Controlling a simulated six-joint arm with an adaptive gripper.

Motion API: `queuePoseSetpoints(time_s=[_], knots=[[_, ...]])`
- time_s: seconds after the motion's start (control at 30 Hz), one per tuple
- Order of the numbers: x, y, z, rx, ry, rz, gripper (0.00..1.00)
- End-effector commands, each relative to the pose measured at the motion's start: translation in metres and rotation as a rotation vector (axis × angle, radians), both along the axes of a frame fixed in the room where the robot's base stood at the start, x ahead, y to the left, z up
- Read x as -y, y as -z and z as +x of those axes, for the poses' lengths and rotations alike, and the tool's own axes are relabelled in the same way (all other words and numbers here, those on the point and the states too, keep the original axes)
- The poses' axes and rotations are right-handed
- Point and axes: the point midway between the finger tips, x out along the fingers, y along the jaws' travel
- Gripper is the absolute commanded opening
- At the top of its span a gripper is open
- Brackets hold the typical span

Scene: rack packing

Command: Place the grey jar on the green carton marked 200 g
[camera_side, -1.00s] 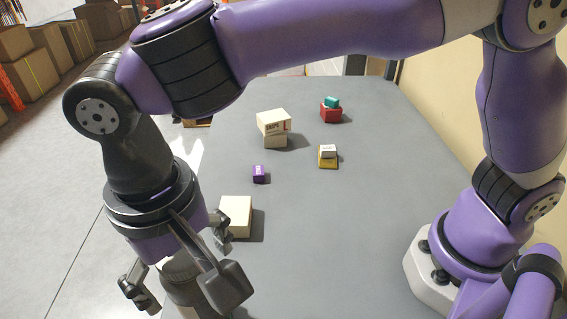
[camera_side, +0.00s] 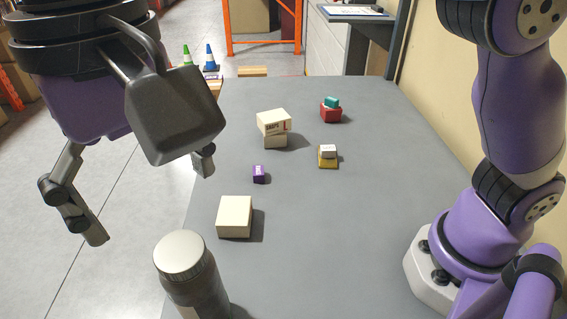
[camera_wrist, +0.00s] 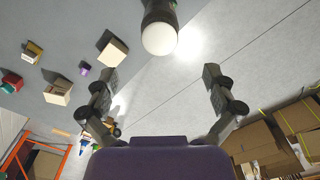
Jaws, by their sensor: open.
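The grey jar (camera_side: 190,278) stands upright at the near left of the table in the side view, with a pale round lid. Its bottom is cut off by the frame, so what it rests on is hidden. The wrist view also shows the jar (camera_wrist: 159,32) at the top edge. My gripper (camera_side: 150,197) is open and empty, raised above the jar and apart from it; both fingers show in the wrist view. I see no clear 200 g marking.
A cream box (camera_side: 235,216) is just behind the jar. Farther back are a small purple box (camera_side: 258,174), stacked white cartons (camera_side: 274,125), and a white box (camera_side: 328,151) on a yellow one (camera_side: 328,162).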

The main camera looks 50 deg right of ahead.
Motion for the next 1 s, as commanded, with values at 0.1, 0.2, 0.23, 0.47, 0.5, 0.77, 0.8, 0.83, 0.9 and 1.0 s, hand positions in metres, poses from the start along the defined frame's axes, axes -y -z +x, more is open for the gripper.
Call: queuePoseSetpoints(time_s=[0.1,0.2,0.23,0.47,0.5,0.77,0.8,0.83,0.9,1.0], knots=[[0.006,-0.007,0.003,0.004,0.003,0.008,0.98],[0.03,-0.013,0.016,0.027,0.01,0.035,0.98],[0.041,-0.015,0.021,0.039,0.012,0.047,0.98],[0.169,-0.009,0.036,0.217,0.019,0.118,0.98],[0.191,-0.003,0.031,0.254,0.019,0.118,0.98],[0.28,0.05,-0.01,0.446,0.009,0.044,0.98],[0.287,0.057,-0.014,0.461,0.007,0.032,0.98],[0.29,0.061,-0.017,0.47,0.005,0.024,0.98],[0.295,0.067,-0.021,0.483,0.002,0.011,0.98],[0.298,0.071,-0.023,0.49,0.0,0.004,0.98]])
